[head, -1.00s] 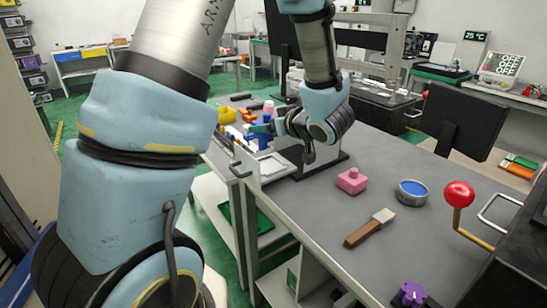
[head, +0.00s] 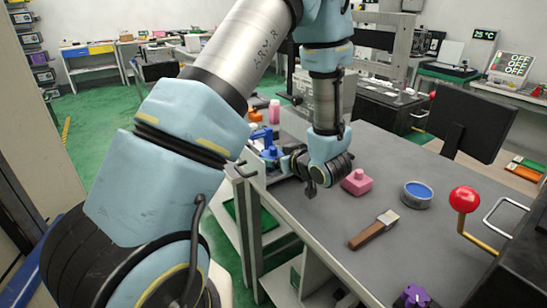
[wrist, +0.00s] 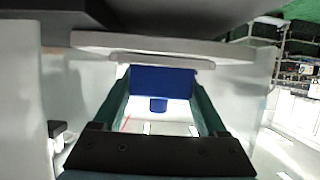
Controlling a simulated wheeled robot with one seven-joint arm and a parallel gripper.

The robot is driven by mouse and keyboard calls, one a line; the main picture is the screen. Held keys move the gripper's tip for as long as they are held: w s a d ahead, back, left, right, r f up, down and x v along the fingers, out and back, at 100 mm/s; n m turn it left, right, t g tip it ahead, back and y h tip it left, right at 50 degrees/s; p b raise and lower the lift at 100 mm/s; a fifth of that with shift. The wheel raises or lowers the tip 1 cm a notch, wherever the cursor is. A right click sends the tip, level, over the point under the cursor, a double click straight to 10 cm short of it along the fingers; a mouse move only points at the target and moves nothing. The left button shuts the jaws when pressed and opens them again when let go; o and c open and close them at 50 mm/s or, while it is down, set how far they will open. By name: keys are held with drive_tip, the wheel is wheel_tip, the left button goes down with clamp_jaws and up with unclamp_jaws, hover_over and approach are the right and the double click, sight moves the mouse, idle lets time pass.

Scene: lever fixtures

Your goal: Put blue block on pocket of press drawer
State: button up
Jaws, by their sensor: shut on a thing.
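The blue block (wrist: 160,82) sits between the two green fingers of my gripper (wrist: 162,88) in the wrist view, and the fingers are shut on it. A smaller blue part shows just below it; I cannot tell whether it belongs to the block. A pale surface lies beyond the fingers, and a white bar crosses above the block. In the head view my gripper (head: 273,154) is low at the table's left edge, by a pale fixture with a handle (head: 245,168), which seems to be the press drawer. The pocket is hidden, and I cannot tell whether the block touches it.
A pink block (head: 356,181) stands right of my wrist. A brush (head: 374,230), a blue-topped round tin (head: 417,194) and a red-knobbed lever (head: 464,200) are farther right. A pink bottle (head: 274,110) stands behind the gripper.

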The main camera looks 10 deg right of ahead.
drive_tip(key=shift+f, duration=0.25)
drive_tip(key=o, duration=1.6)
drive_tip(key=shift+c, duration=0.2)
drive_tip(key=shift+s+d+r, duration=0.1)
drive_tip(key=shift+r, duration=0.2)
drive_tip(key=b+v, duration=0.2)
drive_tip(key=v, duration=0.9)
drive_tip(key=shift+s+r, duration=0.25)
drive_tip(key=shift+r, duration=0.05)
drive_tip(key=shift+d, duration=0.15)
drive_tip(key=shift+s, duration=0.1)
